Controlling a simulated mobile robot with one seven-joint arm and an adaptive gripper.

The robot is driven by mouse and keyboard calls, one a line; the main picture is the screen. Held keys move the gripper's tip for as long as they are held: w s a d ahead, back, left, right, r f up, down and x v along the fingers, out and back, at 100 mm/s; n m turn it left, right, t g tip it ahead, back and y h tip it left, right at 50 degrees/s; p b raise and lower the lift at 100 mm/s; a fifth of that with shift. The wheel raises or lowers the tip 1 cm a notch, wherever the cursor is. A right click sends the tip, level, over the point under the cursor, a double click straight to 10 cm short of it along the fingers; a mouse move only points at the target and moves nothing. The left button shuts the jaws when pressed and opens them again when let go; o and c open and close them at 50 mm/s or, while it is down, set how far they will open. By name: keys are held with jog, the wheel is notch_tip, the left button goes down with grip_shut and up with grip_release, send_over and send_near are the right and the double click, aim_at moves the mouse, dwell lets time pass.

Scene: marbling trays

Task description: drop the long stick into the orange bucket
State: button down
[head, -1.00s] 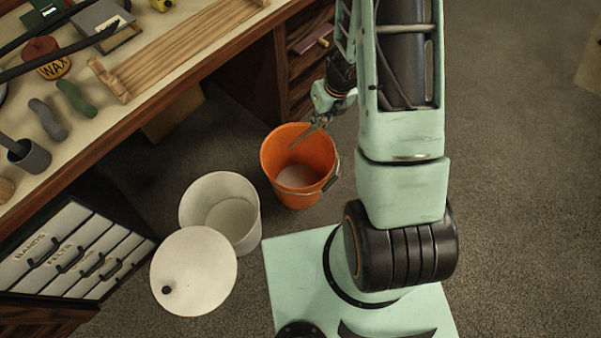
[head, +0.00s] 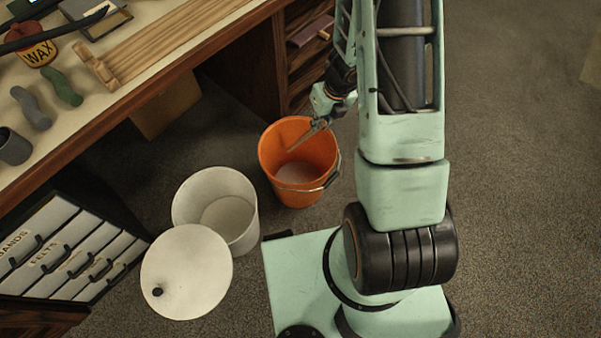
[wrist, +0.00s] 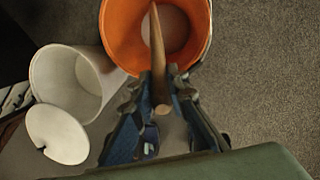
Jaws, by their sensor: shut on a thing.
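The orange bucket (head: 270,160) stands upright on the carpet in the head view, with its wire handle down at the right side. My gripper (head: 320,124) is at the bucket's upper right rim in that view. In the wrist view my gripper (wrist: 160,82) is shut on the long stick (wrist: 157,45), a tapered brown wooden piece. The stick points away from the fingers, across the mouth of the orange bucket (wrist: 118,30). In the head view the stick (head: 301,142) shows only as a thin, small piece over the opening. Its height above the rim is hard to tell.
A white bucket (head: 182,208) stands just left of the orange one, with a round white lid (head: 190,270) in front of it. A workbench (head: 130,85) with tools and drawers fills the left. Carpet on the right is clear.

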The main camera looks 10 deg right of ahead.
jog(key=c, duration=1.8)
grip_release()
jog(key=shift+r, duration=0.15)
notch_tip(320, 180, up, 12)
jog(key=s+d, duration=0.1)
jog(key=s, duration=0.1)
jog(key=shift+d+f, duration=0.2)
jog(key=shift+d, duration=0.1)
jog(key=shift+w, duration=0.15)
